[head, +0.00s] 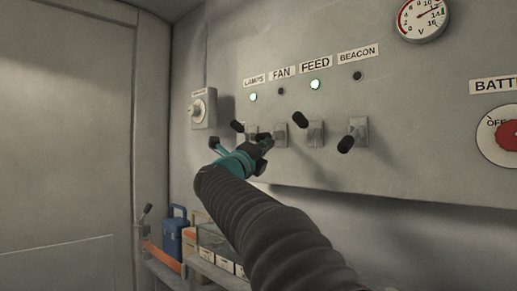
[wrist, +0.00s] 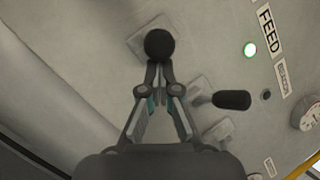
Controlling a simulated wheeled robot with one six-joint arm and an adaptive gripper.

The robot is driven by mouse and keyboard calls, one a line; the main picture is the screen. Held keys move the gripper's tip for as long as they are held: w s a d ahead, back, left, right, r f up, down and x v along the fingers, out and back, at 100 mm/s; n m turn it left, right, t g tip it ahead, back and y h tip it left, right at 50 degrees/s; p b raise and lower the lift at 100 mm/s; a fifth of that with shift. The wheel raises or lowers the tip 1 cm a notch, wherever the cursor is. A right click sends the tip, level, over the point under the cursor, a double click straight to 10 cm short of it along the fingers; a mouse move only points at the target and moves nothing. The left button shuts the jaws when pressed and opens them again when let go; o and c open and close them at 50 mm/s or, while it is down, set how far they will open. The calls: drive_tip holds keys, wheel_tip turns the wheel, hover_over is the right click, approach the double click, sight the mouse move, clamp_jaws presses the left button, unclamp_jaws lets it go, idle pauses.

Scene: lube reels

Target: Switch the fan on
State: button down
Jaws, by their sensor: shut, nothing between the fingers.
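The grey panel carries a row of lever switches. Under the FAN label (head: 282,72) the fan light (head: 281,91) is dark. The fan switch plate (head: 281,135) is partly hidden by my gripper (head: 267,142), which is at the fan lever. In the wrist view, a round black lever knob (wrist: 158,44), apparently the fan's, is seen end-on just beyond the tips of my gripper (wrist: 158,68). The fingers are shut with nothing between them. Whether the tips touch the knob I cannot tell.
The lamps lever (head: 237,126) and feed lever (head: 300,119) point up, with their lights (head: 253,97) (head: 315,84) green. The beacon lever (head: 346,144) points down, its light (head: 357,76) dark. A rotary knob (head: 200,108) is left; a red battery switch (head: 507,136) is right.

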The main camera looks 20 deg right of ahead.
drive_tip(key=r, duration=0.1)
drive_tip(key=r+p, duration=0.1)
drive_tip(key=r, duration=0.1)
drive_tip(key=shift+s+a+r, duration=0.1)
drive_tip(key=shift+a, duration=0.1)
drive_tip(key=shift+s+f+b, duration=0.35)
drive_tip(key=shift+f, duration=0.1)
drive_tip(key=s+a+r+b, duration=0.2)
drive_tip(key=s+a, duration=0.4)
drive_tip(key=s, duration=0.2)
drive_tip(key=shift+s+a, duration=0.35)
drive_tip(key=shift+a, duration=0.05)
